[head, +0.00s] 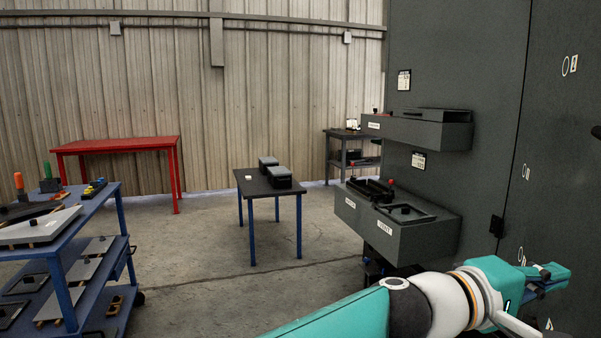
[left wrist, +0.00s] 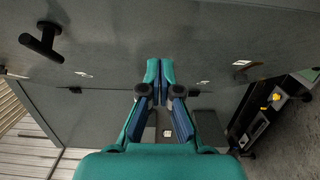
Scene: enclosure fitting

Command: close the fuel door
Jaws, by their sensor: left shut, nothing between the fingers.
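The large dark grey enclosure (head: 455,60) fills the right of the head view. Its right part is a tall panel (head: 560,110), set off by a slanting seam and bearing small white labels; I cannot tell for sure that this is the fuel door. My left gripper (head: 560,277) is low in front of this panel, shut and empty. In the left wrist view the shut fingers (left wrist: 160,68) point at a grey panel face (left wrist: 110,30) with a black T-shaped handle (left wrist: 42,42). A seam crosses this view. Contact with the panel cannot be told. My right gripper is out of view.
Two boxy shelves (head: 420,131) (head: 415,240) jut from the enclosure, left of my gripper. A dark table (head: 250,185) with blue legs, a red table (head: 120,144) and a blue cart (head: 62,245) stand farther left. The concrete floor between is clear.

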